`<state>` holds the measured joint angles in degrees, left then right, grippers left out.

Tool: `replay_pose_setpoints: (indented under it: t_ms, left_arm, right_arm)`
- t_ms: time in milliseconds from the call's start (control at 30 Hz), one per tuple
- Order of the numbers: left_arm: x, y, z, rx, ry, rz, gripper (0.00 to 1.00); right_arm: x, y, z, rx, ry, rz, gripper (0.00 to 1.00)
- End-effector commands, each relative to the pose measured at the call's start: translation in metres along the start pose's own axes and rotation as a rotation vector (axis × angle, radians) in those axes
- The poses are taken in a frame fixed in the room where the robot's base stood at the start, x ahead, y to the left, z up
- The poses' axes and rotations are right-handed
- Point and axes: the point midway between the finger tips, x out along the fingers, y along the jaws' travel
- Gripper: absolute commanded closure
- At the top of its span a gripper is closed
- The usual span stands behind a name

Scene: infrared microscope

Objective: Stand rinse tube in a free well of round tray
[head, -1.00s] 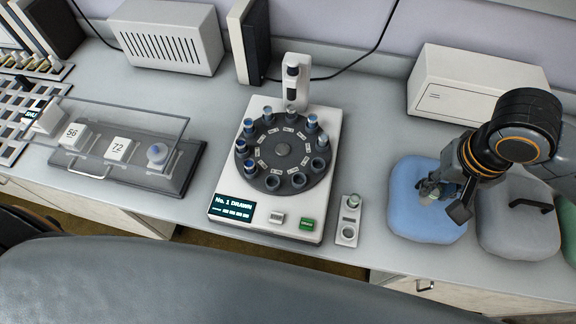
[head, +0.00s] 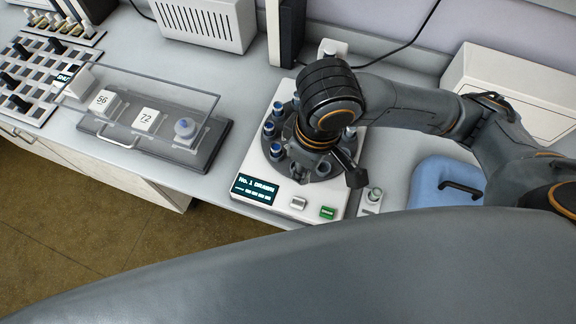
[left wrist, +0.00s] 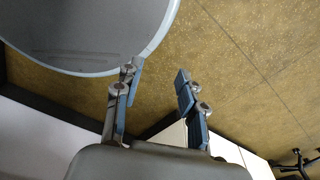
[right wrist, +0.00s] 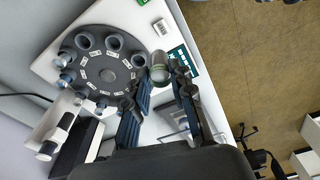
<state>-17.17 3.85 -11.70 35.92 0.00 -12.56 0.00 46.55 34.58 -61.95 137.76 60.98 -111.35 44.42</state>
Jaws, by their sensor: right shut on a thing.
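The round tray (head: 291,164) is a dark disc with a ring of wells on a white instrument. In the right wrist view the tray (right wrist: 107,76) shows several blue-capped tubes and empty-looking wells on its upper side. My right gripper (right wrist: 156,80) is shut on the rinse tube (right wrist: 160,66), a small grey-green tube seen nearly end-on, over the tray's edge. I cannot tell its height above the wells. In the head view my right wrist hides the tube and much of the tray. My left gripper (left wrist: 158,72) is open and empty, with floor and a grey rounded surface beyond it.
A white post (head: 333,47) stands behind the tray.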

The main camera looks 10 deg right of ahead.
Motion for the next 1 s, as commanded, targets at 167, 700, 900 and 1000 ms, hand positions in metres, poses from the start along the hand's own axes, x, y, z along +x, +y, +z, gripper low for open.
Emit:
replay_pose_setpoints:
  t_ms: [167,700,900,1000]
  left_arm:
    - [-0.006,-0.007,-0.003,0.003,0.004,-0.009,0.6]
    - [-0.013,-0.012,0.004,0.0,-0.009,-0.014,0.6]
    - [-0.016,-0.011,0.005,0.0,-0.011,-0.014,0.6]
    - [-0.017,-0.011,0.005,0.0,-0.012,-0.014,0.6]
  right_arm:
    - [-0.003,-0.053,-0.003,-0.342,0.027,-0.044,1.0]
    - [0.053,0.032,-0.03,-0.42,0.028,-0.05,1.0]
    - [0.085,0.057,-0.037,-0.422,0.031,-0.048,1.0]
    - [0.092,0.062,-0.039,-0.424,0.033,-0.049,1.0]
